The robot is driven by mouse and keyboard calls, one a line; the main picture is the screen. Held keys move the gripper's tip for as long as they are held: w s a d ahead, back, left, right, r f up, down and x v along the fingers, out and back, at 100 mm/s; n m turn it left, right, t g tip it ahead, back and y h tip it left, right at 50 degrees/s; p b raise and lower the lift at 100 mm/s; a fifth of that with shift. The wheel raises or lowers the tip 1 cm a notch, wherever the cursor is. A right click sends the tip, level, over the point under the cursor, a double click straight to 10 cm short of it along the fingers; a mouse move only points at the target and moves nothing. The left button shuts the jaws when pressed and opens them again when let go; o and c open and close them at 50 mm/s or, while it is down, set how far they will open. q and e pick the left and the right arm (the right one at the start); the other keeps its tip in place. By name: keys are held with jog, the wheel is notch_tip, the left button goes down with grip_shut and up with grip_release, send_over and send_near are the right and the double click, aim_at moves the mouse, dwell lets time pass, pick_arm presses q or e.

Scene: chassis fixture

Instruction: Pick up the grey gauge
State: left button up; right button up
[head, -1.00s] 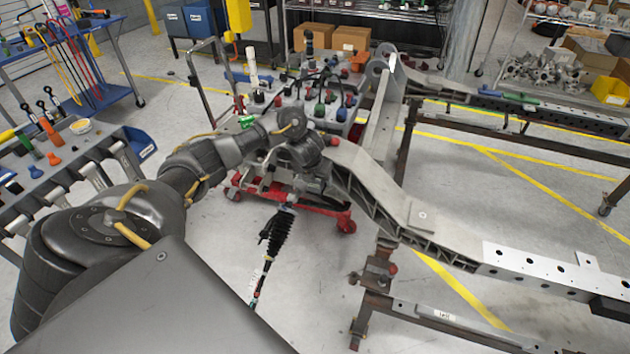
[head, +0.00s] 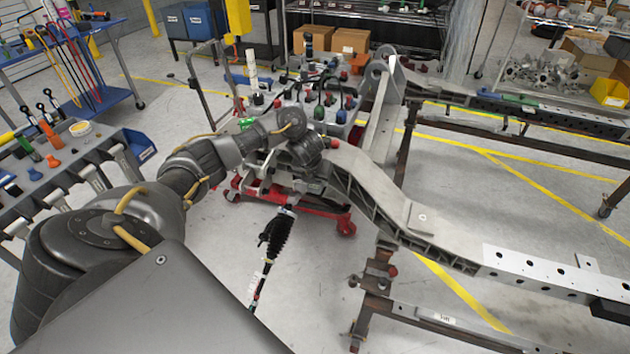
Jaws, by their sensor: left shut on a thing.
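My left arm reaches in from the left, out over the red-based cart. My left gripper (head: 312,180) points down at its end, close to the near end of the grey chassis rail (head: 375,185). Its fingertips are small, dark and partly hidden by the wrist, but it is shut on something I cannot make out. I cannot pick out the grey gauge with certainty. A black ribbed part (head: 275,236) with a pale label and a thin lower end shows just below the gripper; I cannot tell whether it touches it. My right gripper is out of view.
The red-based cart (head: 344,226) bears a crowded tray of small tools and parts (head: 320,98). The chassis rails and their rusty stand (head: 376,275) fill the right side. A tool rack (head: 60,175) stands at the left. Bare floor lies between.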

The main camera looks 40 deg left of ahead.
pick_arm(q)
notch_tip(320, 180, up, 3)
jog(key=shift+w+f, duration=0.15)
jog(key=shift+f, duration=0.05)
jog(key=s+r+p, duration=0.5)
jog(key=s+r, duration=0.4)
jog(key=s, duration=0.5)
jog(key=shift+s+a+r, duration=0.15)
jog(key=shift+r, duration=0.25)
